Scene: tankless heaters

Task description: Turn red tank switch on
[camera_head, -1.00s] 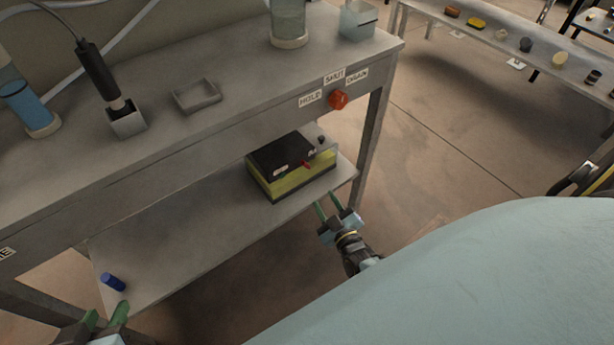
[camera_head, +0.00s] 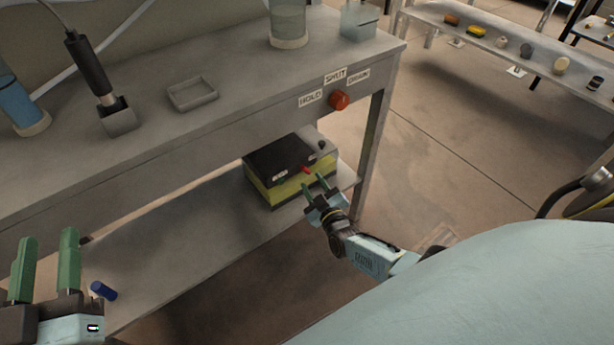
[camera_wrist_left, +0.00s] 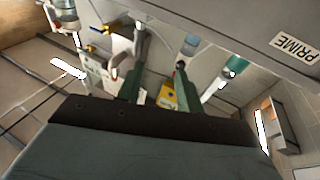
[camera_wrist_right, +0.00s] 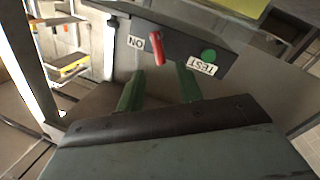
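A black and yellow box (camera_head: 283,172) sits on the lower shelf under the workbench. A small red switch (camera_head: 306,169) is on its front; it also shows in the right wrist view (camera_wrist_right: 157,47) as a red lever beside a label reading ON, with a green button (camera_wrist_right: 208,55) and a TEST label to its right. My right gripper (camera_head: 318,186) is open and empty just in front of the switch, its fingers apart below the lever in the right wrist view. My left gripper (camera_head: 47,262) is open and empty at the lower left, away from the box.
A blue cylinder (camera_head: 103,290) lies on the lower shelf near my left gripper. The bench leg (camera_head: 369,150) stands right of the box.

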